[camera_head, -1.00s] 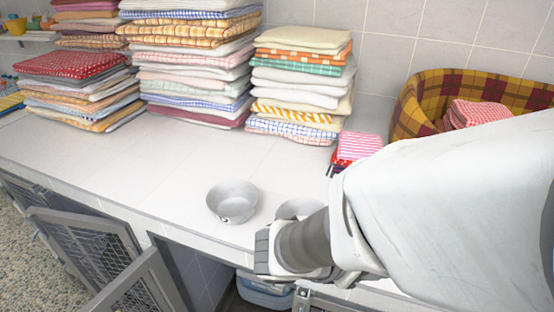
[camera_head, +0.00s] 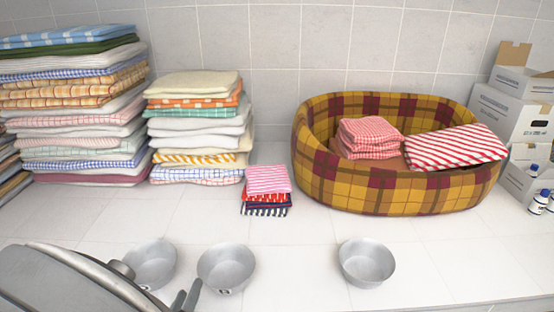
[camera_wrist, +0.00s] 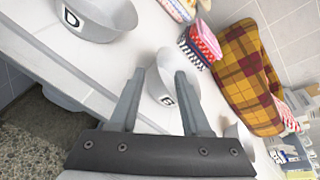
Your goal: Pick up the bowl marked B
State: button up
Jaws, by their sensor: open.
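Three grey metal bowls stand on the white tiled counter (camera_head: 310,255). The left bowl (camera_head: 152,262) is partly hidden by my arm; the bowl marked D (camera_wrist: 105,22) shows in the wrist view. The middle bowl (camera_head: 226,265) has a small mark on its front that I cannot read surely; it appears between my fingers in the wrist view (camera_wrist: 163,80). The right bowl (camera_head: 366,262) shows no readable mark. I cannot tell which bowl is B. My gripper (camera_head: 186,298) is open and empty, at the counter's front near the left and middle bowls; it also shows in the wrist view (camera_wrist: 160,74).
Towel stacks (camera_head: 200,130) stand at the back left. Small folded cloths (camera_head: 267,190) lie behind the bowls. A plaid pet bed (camera_head: 400,190) holds folded cloths. Boxes (camera_head: 510,110) and bottles (camera_head: 540,202) are at the right. The counter between the middle and right bowls is clear.

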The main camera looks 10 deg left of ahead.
aim_at(202, 265)
jog(key=x, duration=0.4)
jog(key=p+x, duration=0.1)
jog(key=x, duration=0.4)
jog(key=shift+w+f, duration=0.15)
jog(key=shift+f, duration=0.15)
grip_shut()
dwell(1.1)
